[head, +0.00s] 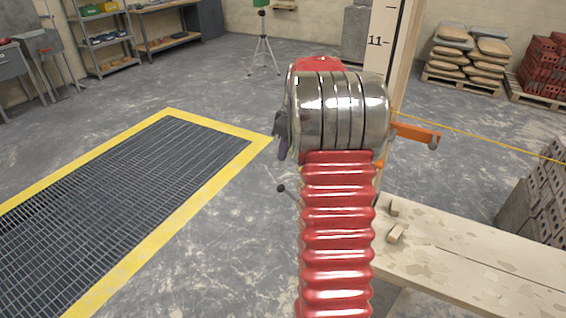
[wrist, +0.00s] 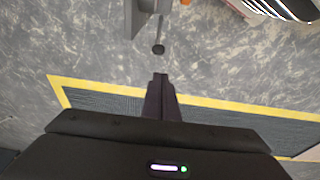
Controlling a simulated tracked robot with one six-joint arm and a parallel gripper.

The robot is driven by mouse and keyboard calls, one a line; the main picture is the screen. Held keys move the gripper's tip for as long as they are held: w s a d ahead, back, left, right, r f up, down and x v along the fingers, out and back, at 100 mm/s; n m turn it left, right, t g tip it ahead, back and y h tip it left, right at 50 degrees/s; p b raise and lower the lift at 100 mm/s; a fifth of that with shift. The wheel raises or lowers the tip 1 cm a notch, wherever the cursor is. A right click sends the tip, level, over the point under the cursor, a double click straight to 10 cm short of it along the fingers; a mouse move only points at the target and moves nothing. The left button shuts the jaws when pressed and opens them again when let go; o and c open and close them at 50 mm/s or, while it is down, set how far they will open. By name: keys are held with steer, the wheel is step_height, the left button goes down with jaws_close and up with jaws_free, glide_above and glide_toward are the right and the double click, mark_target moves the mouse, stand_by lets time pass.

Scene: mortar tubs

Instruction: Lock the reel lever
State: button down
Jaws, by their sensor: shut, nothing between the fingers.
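The lever shows in the wrist view as a thin rod ending in a dark ball knob (wrist: 158,49), at the top centre. The same knob shows in the head view (head: 281,188), just left of my red arm. My gripper (wrist: 160,78) is shut and empty, its dark fingertips a little below the knob in the wrist picture, apart from it. In the head view the fingers (head: 283,152) poke out left of my arm, above the knob. Most of the reel is hidden behind my arm in the head view; a grey bracket-like part (wrist: 137,18) shows beside the lever rod.
An orange piece (head: 416,133) sticks out right of my arm, near a taut yellow line (head: 480,137). A plank (head: 470,265) with small wooden blocks (head: 396,234) is at the lower right. A yellow-edged floor grate (head: 130,200) lies left. Open floor lies around the knob.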

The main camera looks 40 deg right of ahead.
glide_toward(279, 187)
steer(key=x, duration=0.5)
steer(key=shift+w+f, duration=0.1)
steer(key=shift+w, duration=0.2)
steer(key=shift+f, duration=0.55)
